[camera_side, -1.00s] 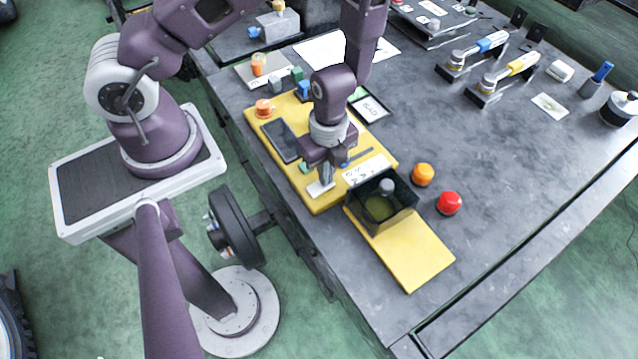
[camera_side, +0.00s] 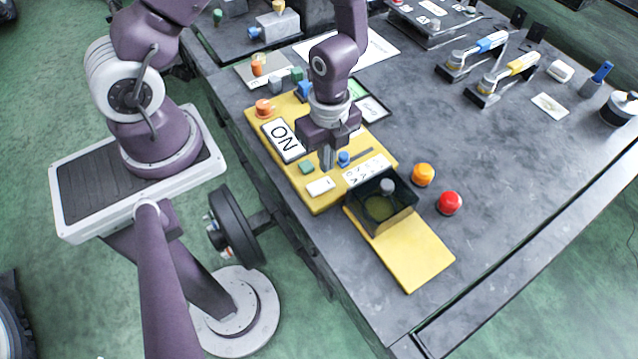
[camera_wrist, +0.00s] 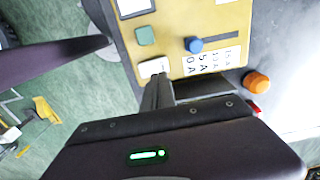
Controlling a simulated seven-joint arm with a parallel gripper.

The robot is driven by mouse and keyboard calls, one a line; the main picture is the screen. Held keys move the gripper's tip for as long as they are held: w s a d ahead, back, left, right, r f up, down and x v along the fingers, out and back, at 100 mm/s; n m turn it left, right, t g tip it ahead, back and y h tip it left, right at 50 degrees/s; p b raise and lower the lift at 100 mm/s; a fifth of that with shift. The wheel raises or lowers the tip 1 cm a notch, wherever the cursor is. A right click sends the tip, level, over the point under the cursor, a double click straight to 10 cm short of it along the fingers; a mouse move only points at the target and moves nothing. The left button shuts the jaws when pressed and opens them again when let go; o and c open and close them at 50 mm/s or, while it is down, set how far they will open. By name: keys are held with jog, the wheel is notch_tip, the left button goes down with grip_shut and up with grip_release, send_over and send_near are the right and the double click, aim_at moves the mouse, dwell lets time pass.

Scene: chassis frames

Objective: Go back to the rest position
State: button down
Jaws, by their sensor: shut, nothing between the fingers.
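My gripper (camera_side: 327,158) is shut and empty. It points down above the yellow panel (camera_side: 328,200) on the grey table. In the wrist view my gripper (camera_wrist: 158,88) shows its closed fingers close to a white rectangular button (camera_wrist: 154,67) in the picture. In the side view the white button (camera_side: 321,187) lies below the fingertips, apart from them. A small green button (camera_side: 306,168) and a blue knob (camera_side: 344,158) are on the panel nearby.
A black open box (camera_side: 398,205) stands at the panel's near end, beside an orange button (camera_side: 423,174) and a red button (camera_side: 449,203). A framed display (camera_side: 372,108) lies behind my gripper.

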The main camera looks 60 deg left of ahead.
jog(key=shift+r, duration=0.85)
jog(key=a+r+n+t+y, duration=0.1)
jog(key=a+r+n+t, duration=0.2)
jog(key=r, duration=0.6)
jog(key=a+r+n+y, duration=0.2)
jog(key=a+r+n, duration=0.3)
jog(key=r, duration=0.4)
jog(key=s+d+r+n+t+h, duration=0.2)
jog(key=s+d+r+n, duration=0.3)
jog(key=s+r+n, duration=0.5)
jog(key=shift+s+r+t+h, duration=0.4)
jog(key=shift+s+r+h, duration=0.15)
jog(key=shift+s, duration=0.1)
